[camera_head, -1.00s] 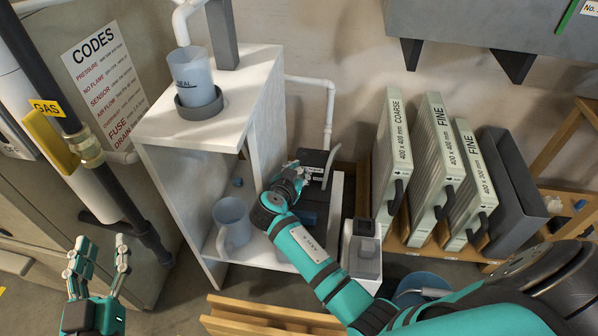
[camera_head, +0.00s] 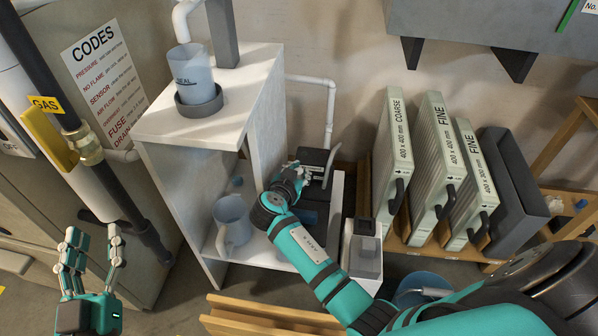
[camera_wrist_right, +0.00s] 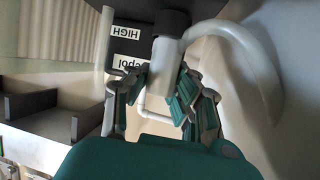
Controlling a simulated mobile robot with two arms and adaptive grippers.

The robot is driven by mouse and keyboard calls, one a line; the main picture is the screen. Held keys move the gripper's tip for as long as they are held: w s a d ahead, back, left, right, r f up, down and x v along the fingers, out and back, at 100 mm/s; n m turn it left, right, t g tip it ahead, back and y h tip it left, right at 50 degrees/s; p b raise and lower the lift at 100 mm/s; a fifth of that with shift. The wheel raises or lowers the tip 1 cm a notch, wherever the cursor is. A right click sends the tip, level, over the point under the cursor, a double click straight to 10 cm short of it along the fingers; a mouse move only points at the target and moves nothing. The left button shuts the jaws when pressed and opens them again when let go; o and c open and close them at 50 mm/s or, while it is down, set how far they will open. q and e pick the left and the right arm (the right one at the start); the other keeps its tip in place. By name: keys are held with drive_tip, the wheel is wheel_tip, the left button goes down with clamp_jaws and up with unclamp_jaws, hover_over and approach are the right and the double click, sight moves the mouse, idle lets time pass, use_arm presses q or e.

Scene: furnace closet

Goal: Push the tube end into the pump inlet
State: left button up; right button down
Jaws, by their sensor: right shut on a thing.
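The pump is a dark box (camera_head: 318,158) on the low shelf beside the white cabinet in the head view. In the right wrist view its dark body (camera_wrist_right: 75,122) carries white labels, one reading HIGH upside down. The pale tube (camera_wrist_right: 165,62) stands between my right fingers, against a dark round collar (camera_wrist_right: 171,22) at the top. I cannot tell how deep the tube sits in it. A pale curve of tube (camera_wrist_right: 262,62) arches at right. My right gripper (camera_head: 296,172) is shut on the tube; it also shows in the wrist view (camera_wrist_right: 165,88). My left gripper (camera_head: 92,254) is open and empty.
The white cabinet (camera_head: 158,128) holds a cup (camera_head: 193,72) on top and a jug (camera_head: 231,222) below. Filters (camera_head: 436,150) stand in a rack at right. A black gas pipe (camera_head: 120,195) rises at left.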

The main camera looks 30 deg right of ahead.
drive_tip(key=shift+f, duration=0.15)
use_arm(q)
drive_tip(key=shift+r, duration=0.3)
drive_tip(key=shift+d, duration=0.1)
use_arm(e)
drive_tip(key=c, duration=1)
unclamp_jaws()
drive_tip(key=shift+c, duration=0.2)
